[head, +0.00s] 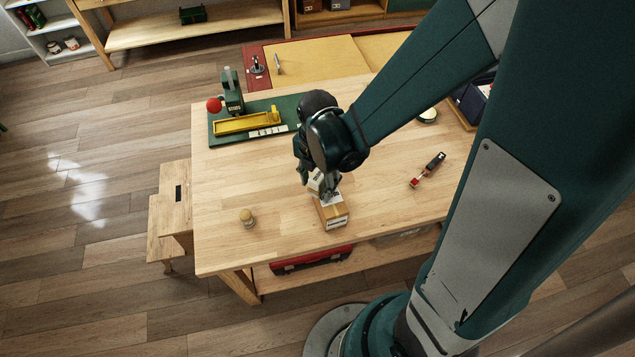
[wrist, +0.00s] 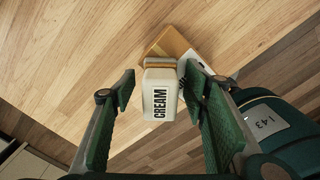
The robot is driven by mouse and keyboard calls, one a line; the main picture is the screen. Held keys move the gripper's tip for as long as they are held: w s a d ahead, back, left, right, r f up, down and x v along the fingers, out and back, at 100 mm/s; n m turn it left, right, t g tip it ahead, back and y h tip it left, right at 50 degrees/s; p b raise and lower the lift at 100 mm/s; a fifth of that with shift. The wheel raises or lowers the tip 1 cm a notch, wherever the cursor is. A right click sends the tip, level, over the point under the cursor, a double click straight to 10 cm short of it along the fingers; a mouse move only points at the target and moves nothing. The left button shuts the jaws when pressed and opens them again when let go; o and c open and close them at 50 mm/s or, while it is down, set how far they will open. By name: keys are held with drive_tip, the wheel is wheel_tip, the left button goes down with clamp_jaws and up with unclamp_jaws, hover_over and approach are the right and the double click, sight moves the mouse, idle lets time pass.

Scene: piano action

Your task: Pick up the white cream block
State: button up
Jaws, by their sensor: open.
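The white cream block (wrist: 160,95), lettered CREAM, is in the middle of the wrist view, with a tan and grey band at its far end. My gripper (wrist: 158,84) is open, with one green-padded finger on each side of the block. A gap shows on the left; the right finger is close to the block, and I cannot tell whether it touches. In the head view my gripper (head: 328,190) is low over a cardboard box (head: 333,216) near the table's front edge. A white piece (head: 315,182) shows beside the fingers there, partly hidden.
The wooden table (head: 270,185) is clear around the box. A small wooden peg-like piece (head: 247,217) stands to the left. A red and black tool (head: 428,170) lies to the right. A green board with a yellow tray (head: 247,122) is at the back left.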

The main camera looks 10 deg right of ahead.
sight(317, 176)
drive_tip(key=c, duration=1.1)
drive_tip(key=shift+r, duration=0.1)
drive_tip(key=shift+r+p, duration=0.75)
drive_tip(key=shift+r, duration=4.15)
